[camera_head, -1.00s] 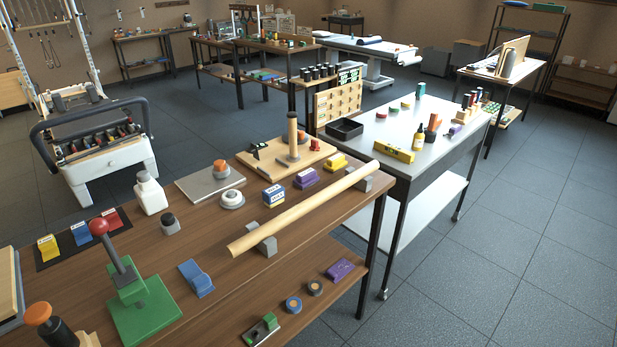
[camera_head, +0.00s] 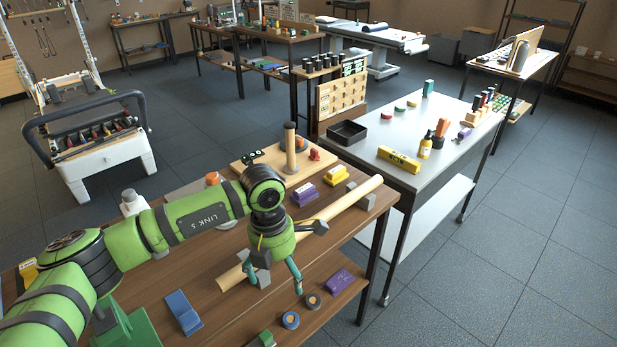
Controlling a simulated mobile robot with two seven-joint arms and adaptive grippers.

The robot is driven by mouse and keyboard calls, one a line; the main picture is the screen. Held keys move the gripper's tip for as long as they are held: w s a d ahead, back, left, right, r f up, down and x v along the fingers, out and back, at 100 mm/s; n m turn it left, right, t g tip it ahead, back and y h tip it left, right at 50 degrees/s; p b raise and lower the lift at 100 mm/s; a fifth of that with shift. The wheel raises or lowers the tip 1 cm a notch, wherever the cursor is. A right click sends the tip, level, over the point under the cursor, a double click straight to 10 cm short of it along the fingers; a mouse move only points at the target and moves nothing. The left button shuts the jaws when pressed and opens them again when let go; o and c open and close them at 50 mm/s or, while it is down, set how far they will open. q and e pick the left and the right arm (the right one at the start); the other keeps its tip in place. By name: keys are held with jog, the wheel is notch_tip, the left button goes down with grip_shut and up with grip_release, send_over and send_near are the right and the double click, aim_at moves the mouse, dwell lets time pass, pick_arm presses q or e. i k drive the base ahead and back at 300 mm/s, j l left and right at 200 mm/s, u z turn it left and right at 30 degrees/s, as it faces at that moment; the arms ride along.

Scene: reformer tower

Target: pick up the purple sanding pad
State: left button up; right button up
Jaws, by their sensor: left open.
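A flat purple pad (camera_head: 339,281) with pale markings lies at the right of the lower shelf of the wooden table. A smaller purple block (camera_head: 305,194) with a pale label lies on the tabletop, between other blocks. I cannot tell for sure which is the sanding pad. My left gripper (camera_head: 274,286) is open, with teal fingers pointing down, empty as far as I see. It hangs over the front of the table, left of the flat pad and apart from it in the picture. My right gripper is not in view.
A long wooden dowel (camera_head: 340,208) rests on grey supports across the tabletop, partly behind my gripper. A blue pad (camera_head: 183,312) lies further left. A metal table (camera_head: 437,172) stands right.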

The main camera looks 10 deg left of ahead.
aim_at(301, 197)
jog(key=i, duration=1.1)
